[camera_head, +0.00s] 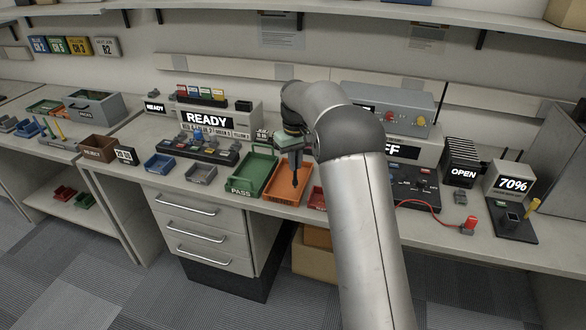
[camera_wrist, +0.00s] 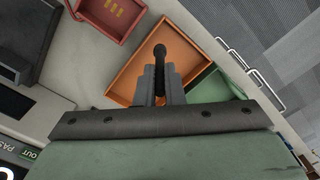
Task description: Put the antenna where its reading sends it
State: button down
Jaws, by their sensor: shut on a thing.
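My gripper (camera_head: 294,152) is shut on a thin black antenna (camera_head: 294,177), which points down over the orange tray (camera_head: 272,193). In the wrist view the antenna (camera_wrist: 160,52) sits between my gripper's fingers (camera_wrist: 160,88), with the orange tray (camera_wrist: 122,88) behind it. I cannot tell whether the antenna's tip touches the tray floor. The green tray (camera_head: 240,190), marked PASS, is just left of the orange one. A red tray (camera_head: 317,198) is just right, partly hidden by my arm. A meter (camera_head: 513,183) at the right reads 70%.
An OPEN display (camera_head: 463,174) and a black rack (camera_head: 465,148) stand right of my arm. A READY display (camera_head: 206,119) and charger row (camera_head: 198,148) are at the left. Blue (camera_head: 159,163) and grey (camera_head: 201,173) bins sit near the front edge. My arm hides the middle bench.

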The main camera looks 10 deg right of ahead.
jog(key=shift+w+a+f, duration=0.15)
jog(key=shift+w+f, duration=0.2)
jog(key=shift+f, duration=0.1)
jog(key=shift+w+f, duration=0.2)
jog(key=shift+f, duration=1.5)
jog(key=shift+f, duration=0.1)
jog(key=shift+f, duration=0.15)
jog(key=c, duration=1.5)
grip_release()
jog(key=shift+c, duration=0.2)
notch_tip(320, 180, up, 13)
jog(key=shift+f, duration=0.15)
